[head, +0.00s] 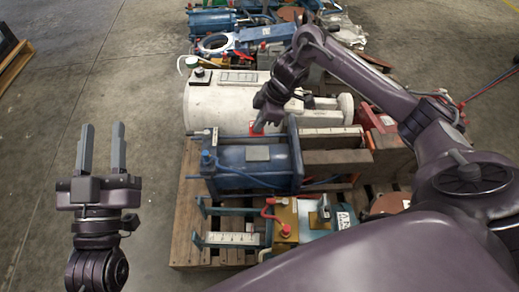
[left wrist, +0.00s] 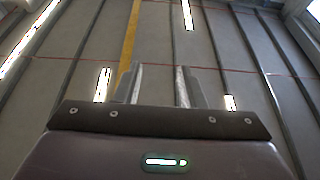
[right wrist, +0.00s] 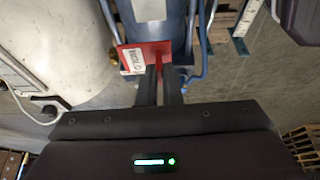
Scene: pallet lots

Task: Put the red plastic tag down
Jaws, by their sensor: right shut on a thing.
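The red plastic tag (right wrist: 143,55) shows in the right wrist view, a red plate with a white printed label, between the fingertips of my right gripper (right wrist: 160,72). My right gripper is shut on it. In the head view the tag (head: 255,128) is a small red patch at the tip of my right gripper (head: 262,122), over the gap between the white cylinder and the blue cylinder. Whether it touches anything below cannot be told. My left gripper (head: 102,150) is open and empty, upright above the bare floor left of the pallet.
A wooden pallet (head: 187,225) carries a white tank (head: 215,105), a blue cylinder unit (head: 225,180), brown blocks and smaller metal parts. More machine parts, including a blue plate (head: 268,32), lie behind. The concrete floor at left is clear.

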